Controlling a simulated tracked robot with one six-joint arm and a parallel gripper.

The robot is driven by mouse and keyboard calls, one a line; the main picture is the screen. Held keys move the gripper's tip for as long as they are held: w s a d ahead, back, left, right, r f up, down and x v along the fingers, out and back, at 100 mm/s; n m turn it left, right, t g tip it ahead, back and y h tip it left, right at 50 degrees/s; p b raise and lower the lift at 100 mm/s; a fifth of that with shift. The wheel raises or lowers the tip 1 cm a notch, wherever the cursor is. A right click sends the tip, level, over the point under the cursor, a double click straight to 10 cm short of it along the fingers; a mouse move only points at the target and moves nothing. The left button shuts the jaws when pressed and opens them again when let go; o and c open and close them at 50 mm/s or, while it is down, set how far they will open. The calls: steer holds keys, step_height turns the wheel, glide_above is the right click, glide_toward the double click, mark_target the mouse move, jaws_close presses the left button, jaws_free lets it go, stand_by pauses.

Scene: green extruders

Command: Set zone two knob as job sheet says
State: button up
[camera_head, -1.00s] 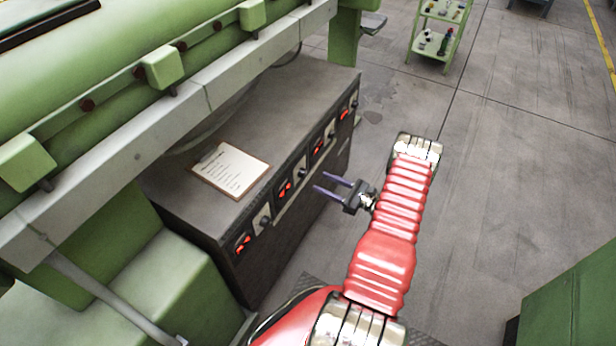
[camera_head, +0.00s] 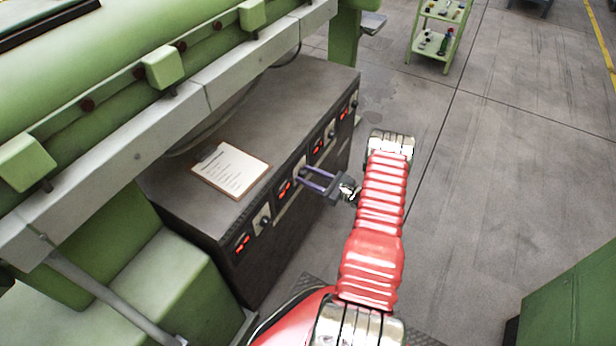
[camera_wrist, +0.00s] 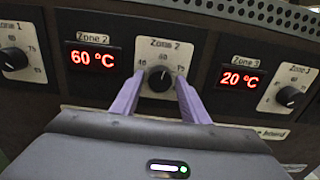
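The zone 2 knob (camera_wrist: 158,80) is a black round knob on a light plate labelled Zone 2. Its white mark points roughly upward. The red zone 2 display (camera_wrist: 93,59) to its left reads 60 °C. My gripper (camera_wrist: 159,79) is open, with one purple finger on each side of the knob; I cannot tell whether they touch it. In the head view my gripper (camera_head: 302,177) reaches the cabinet front at the zone 2 plate. The job sheet (camera_head: 232,168) lies on a clipboard on the cabinet top; its writing is too small to read.
The zone 1 knob (camera_wrist: 14,60) is to the left. The zone 3 knob (camera_wrist: 289,96) and zone 3 display (camera_wrist: 240,78), reading 20 °C, are to the right. The green extruder (camera_head: 120,110) overhangs the cabinet (camera_head: 290,90). Open floor (camera_head: 500,150) lies to the right.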

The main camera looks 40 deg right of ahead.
steer(key=c, duration=0.8)
steer(key=shift+n, duration=1)
steer(key=o, duration=1)
